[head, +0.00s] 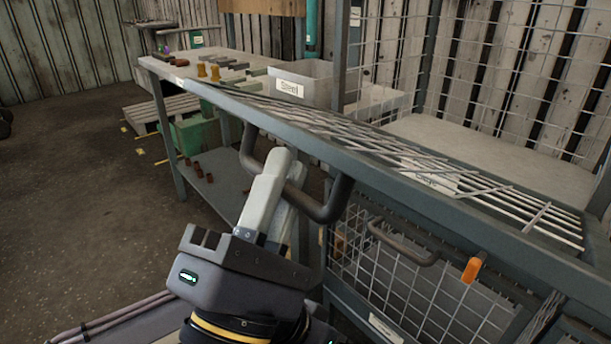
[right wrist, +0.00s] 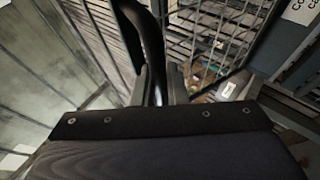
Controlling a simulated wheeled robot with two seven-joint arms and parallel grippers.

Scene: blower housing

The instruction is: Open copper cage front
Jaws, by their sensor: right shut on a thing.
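My right gripper (head: 284,172) is shut on a dark U-shaped handle (head: 333,203), with its two pale fingers on either side of the bar. The handle is fixed to the grey rail of a mesh front (head: 400,150), which lies tilted back, nearly flat, and is seen at a shallow angle. In the right wrist view the handle (right wrist: 148,40) runs down between the fingers (right wrist: 158,86). A white label (right wrist: 300,10) there starts with "CO"; the rest is cut off. I cannot read the label behind the mesh (head: 430,178). My left gripper is not in view.
Below is another mesh front (head: 430,295) with a dark handle (head: 402,246) and an orange tag (head: 473,268). A bin marked "Steel" (head: 300,80) stands on the bench behind. A green crate (head: 197,135) sits beyond. The floor at left (head: 70,190) is clear.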

